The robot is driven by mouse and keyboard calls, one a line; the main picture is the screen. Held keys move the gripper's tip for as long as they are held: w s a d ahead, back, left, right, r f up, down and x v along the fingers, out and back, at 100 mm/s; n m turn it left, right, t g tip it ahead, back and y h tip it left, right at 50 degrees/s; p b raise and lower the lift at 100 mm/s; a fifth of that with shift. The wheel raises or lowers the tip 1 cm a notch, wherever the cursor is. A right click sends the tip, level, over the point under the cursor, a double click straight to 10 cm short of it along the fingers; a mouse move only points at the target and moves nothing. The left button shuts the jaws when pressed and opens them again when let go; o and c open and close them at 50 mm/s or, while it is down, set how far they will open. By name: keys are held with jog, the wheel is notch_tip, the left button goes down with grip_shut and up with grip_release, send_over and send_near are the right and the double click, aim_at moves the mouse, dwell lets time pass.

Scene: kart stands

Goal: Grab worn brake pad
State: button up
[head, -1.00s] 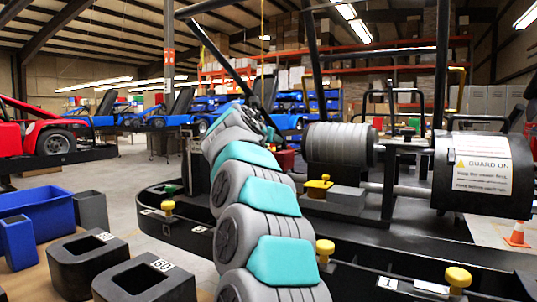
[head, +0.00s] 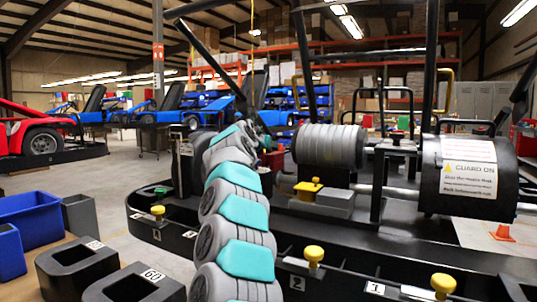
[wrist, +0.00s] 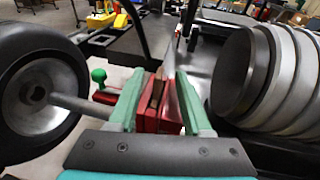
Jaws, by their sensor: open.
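In the wrist view, the two pale green fingers of my gripper (wrist: 160,80) are open and point forward. Between and just beyond them is a red brake caliper (wrist: 172,120) with a thin upright metal disc (wrist: 169,62) at its far side. A brownish pad-like slab (wrist: 151,98) shows in the caliper, between the fingers. I cannot tell if it is the worn pad, or if either finger touches it. In the head view, a red part (head: 272,158) shows just past the end of my arm, which hides the gripper.
A wheel (wrist: 38,92) with its axle is close on the left in the wrist view, beside a green-knobbed red lever (wrist: 100,82). A large ribbed cylinder (wrist: 262,80) is close on the right.

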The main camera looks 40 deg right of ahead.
jog(key=shift+d, duration=0.1)
jog(key=shift+f, duration=0.1)
grip_shut()
dwell(0.3)
